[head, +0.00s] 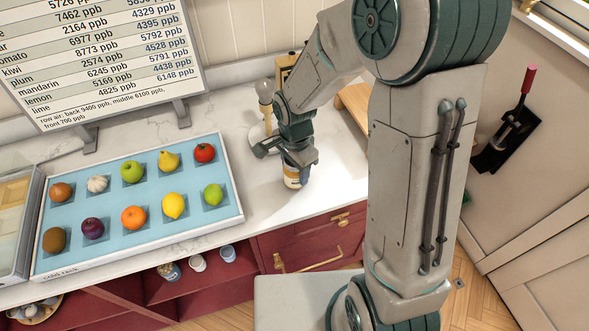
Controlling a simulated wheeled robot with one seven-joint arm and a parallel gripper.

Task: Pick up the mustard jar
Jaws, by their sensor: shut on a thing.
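The mustard jar (291,180) stands upright, or nearly so, on the white counter or just above it; I cannot tell which. It shows a pale body with an amber band, and its top is hidden by my gripper. My gripper (297,163) points down over the jar and is shut on it. The fingertips are small and partly hidden in this view.
A tray (240,214) of fruit and vegetables lies left of the jar, with a printed board (105,50) behind it. Counter around the jar is mostly clear.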

